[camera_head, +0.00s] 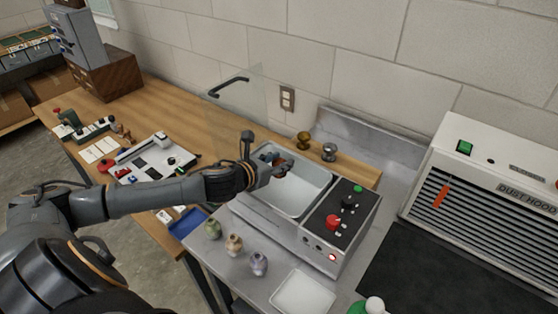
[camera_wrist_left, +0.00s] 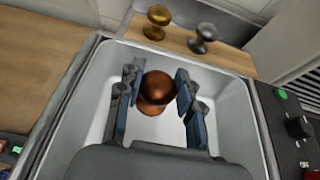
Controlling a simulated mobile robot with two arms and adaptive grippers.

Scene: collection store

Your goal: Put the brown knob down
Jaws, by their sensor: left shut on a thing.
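The brown knob (camera_wrist_left: 154,92) is a shiny copper-brown round thing, between the fingers of my left gripper (camera_wrist_left: 156,95) in the left wrist view. In the head view it shows small and partly covered at the fingertips of the left gripper (camera_head: 277,168). The gripper is shut on it, over the white basin (camera_head: 312,196) of the grey machine; the basin's inner wall also shows in the wrist view (camera_wrist_left: 228,110). I cannot tell whether the knob touches the basin's floor. My right gripper is not in view.
A brass knob (camera_head: 304,140) and a grey knob (camera_head: 329,152) stand on a wooden ledge behind the basin. Green, tan and purple knobs (camera_head: 258,263) stand in front, near a white tray (camera_head: 303,292). A clear raised lid (camera_head: 234,105) stands left of the basin; a control panel (camera_head: 345,214) is right.

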